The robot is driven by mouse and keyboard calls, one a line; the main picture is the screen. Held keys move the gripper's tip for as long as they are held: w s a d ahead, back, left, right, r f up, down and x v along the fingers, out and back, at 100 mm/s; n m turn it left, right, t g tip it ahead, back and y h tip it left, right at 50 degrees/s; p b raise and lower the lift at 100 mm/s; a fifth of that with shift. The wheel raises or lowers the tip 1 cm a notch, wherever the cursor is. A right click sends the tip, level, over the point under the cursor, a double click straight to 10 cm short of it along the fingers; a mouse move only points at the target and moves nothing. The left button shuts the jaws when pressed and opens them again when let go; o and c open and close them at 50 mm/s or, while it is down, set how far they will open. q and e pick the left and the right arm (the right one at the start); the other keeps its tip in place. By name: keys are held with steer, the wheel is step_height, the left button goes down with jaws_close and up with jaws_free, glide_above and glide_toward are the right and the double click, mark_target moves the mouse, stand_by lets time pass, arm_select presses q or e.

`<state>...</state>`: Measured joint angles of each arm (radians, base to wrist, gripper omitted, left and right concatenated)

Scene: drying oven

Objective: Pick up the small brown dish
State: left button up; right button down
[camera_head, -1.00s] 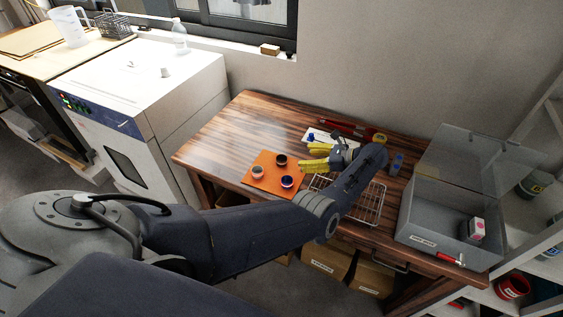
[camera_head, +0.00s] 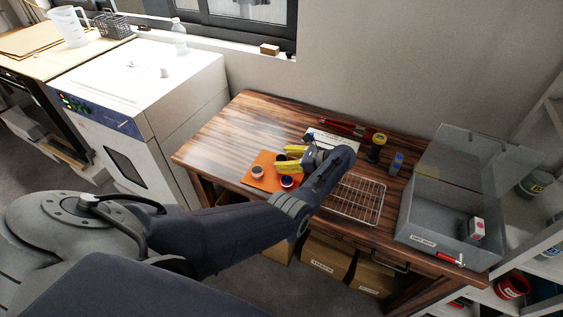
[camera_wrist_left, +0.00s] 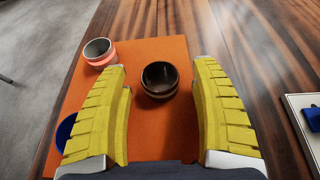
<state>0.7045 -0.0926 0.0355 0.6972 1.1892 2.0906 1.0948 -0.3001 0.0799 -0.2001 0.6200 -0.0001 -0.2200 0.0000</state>
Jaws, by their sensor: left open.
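The small brown dish (camera_wrist_left: 160,79) sits on the orange mat (camera_wrist_left: 157,146) in the left wrist view, ahead of and between my open fingers. In the head view the dish (camera_head: 282,157) is partly hidden by my left gripper (camera_head: 287,160). My left gripper (camera_wrist_left: 160,110) has yellow ribbed fingers spread wide, with nothing between them at the tips. A whitish dish with a red-orange lower part (camera_wrist_left: 98,52) stands left of the brown dish. A blue dish (camera_wrist_left: 65,132) is partly hidden behind the left finger. My right gripper is not in view.
A wire rack (camera_head: 357,198) lies on the wooden table (camera_head: 215,139) right of the mat. A grey open box (camera_head: 425,222) stands at the right end. A white tray (camera_wrist_left: 308,115) with a blue item lies right of the gripper. The table's left part is clear.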

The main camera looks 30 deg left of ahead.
arm_select(q)
steer(key=shift+a+f, duration=0.15)
steer(key=shift+a, duration=0.2)
steer(key=c, duration=1.2)
